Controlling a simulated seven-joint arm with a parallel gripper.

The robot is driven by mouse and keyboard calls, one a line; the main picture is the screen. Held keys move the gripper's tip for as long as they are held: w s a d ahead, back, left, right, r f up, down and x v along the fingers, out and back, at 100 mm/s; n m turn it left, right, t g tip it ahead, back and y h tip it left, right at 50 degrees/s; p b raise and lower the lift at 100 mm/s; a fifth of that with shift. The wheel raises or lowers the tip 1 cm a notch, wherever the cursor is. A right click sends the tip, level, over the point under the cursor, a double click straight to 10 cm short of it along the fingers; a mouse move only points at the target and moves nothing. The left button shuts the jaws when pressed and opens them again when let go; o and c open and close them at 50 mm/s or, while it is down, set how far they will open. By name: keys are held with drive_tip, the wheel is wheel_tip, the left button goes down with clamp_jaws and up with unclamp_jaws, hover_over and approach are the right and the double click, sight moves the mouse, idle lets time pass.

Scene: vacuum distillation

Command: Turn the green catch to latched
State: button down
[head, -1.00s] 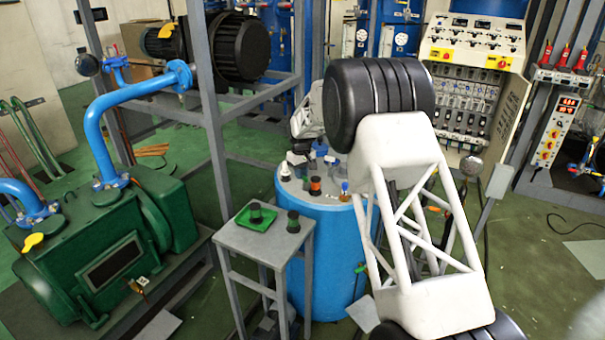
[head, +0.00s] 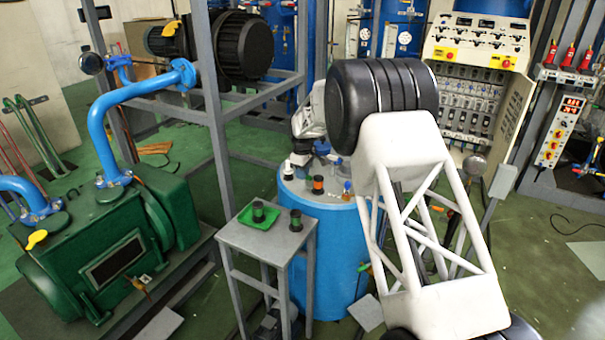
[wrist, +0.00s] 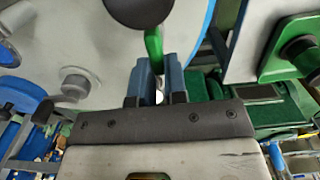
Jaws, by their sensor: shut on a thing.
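In the wrist view, the blue fingers of my gripper (wrist: 158,72) are shut on a slim upright green piece, the green catch (wrist: 153,42). A dark round disc hides its upper end. Whether the catch stands latched cannot be told. In the head view, my arm's end reaches the far side of the blue drum's top, and the grip itself is too small and partly hidden to make out.
The blue drum (head: 325,250) carries a white bottle (head: 288,170), an orange-banded jar (head: 318,184) and an amber bottle (head: 347,189). Beside it, a grey stand (head: 270,240) holds a green tray (head: 247,220) and dark jars. A green pump (head: 110,250) stands left.

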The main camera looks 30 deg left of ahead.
drive_tip(key=c, duration=1.4)
unclamp_jaws()
drive_tip(key=shift+c, duration=0.2)
drive_tip(key=shift+r, duration=0.2)
drive_tip(key=shift+r, duration=3.7)
drive_tip(key=shift+d, duration=0.1)
